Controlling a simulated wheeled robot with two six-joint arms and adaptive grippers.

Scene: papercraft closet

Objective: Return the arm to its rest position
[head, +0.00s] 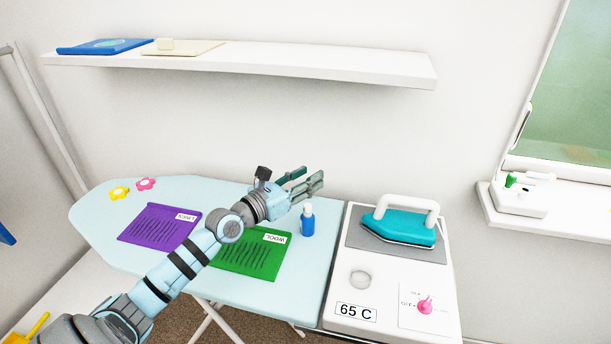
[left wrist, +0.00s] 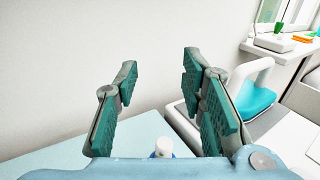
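My left arm reaches in from the lower left of the head view, over the ironing board (head: 110,245). My left gripper (head: 305,182) is above the board's right part, pointing right and toward the wall. In the left wrist view its fingers (left wrist: 155,95) stand wide apart with nothing between them. A blue bottle with a white cap (head: 307,220) stands on the board just below the gripper; its cap (left wrist: 162,147) shows at the bottom of the left wrist view. My right gripper is not in either view.
A purple cloth (head: 158,227) and a green cloth (head: 245,258) lie on the board under my arm. A teal iron (head: 398,227) sits on the station (head: 440,290) to the right. A white shelf (head: 250,66) is above on the wall. A windowsill (head: 590,222) is at right.

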